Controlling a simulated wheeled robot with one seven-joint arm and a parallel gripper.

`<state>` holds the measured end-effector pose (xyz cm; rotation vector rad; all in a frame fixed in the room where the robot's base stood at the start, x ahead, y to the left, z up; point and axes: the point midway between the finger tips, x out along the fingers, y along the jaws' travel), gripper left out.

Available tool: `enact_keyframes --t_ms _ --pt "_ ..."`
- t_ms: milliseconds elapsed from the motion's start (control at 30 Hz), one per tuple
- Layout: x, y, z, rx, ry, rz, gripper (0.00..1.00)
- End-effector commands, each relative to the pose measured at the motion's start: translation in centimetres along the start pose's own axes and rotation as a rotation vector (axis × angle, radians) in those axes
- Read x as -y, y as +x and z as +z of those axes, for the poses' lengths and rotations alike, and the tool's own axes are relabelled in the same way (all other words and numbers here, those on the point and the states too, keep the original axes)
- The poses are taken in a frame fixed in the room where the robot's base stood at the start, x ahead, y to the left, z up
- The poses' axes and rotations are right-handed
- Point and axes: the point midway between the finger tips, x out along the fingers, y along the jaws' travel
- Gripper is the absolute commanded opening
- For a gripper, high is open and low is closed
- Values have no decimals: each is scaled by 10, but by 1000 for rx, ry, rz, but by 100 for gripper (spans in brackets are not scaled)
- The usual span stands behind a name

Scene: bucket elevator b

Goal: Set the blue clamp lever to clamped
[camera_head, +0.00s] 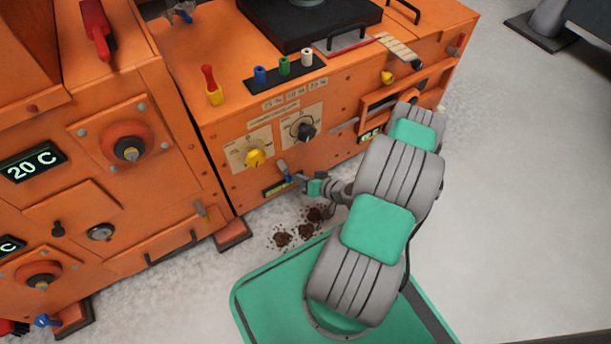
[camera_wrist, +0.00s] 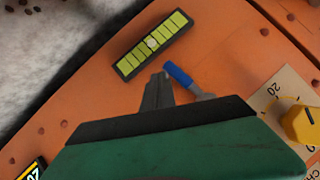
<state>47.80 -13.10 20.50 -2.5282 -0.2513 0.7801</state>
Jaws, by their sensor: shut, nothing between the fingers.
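A small lever with a blue handle (camera_wrist: 179,75) and a grey shaft shows in the wrist view on the orange panel. Its base is partly hidden by my gripper. In the head view my gripper (camera_head: 298,179) is close beside the lever at the panel.
A yellow-green segmented display (camera_wrist: 152,45) lies just past the fingertips. A yellow knob (camera_wrist: 301,124) is at the right. In the head view, brown spilled heaps (camera_head: 283,239) lie on the floor below. Another blue-handled part (camera_head: 45,320) is at lower left. Open floor lies right.

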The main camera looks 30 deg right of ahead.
Motion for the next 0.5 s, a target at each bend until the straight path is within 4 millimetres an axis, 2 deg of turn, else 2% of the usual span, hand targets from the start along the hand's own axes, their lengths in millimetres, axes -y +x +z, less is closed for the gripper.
enact_keyframes --t_ms 500 --pt "4 4 6 -2 1 3 0"
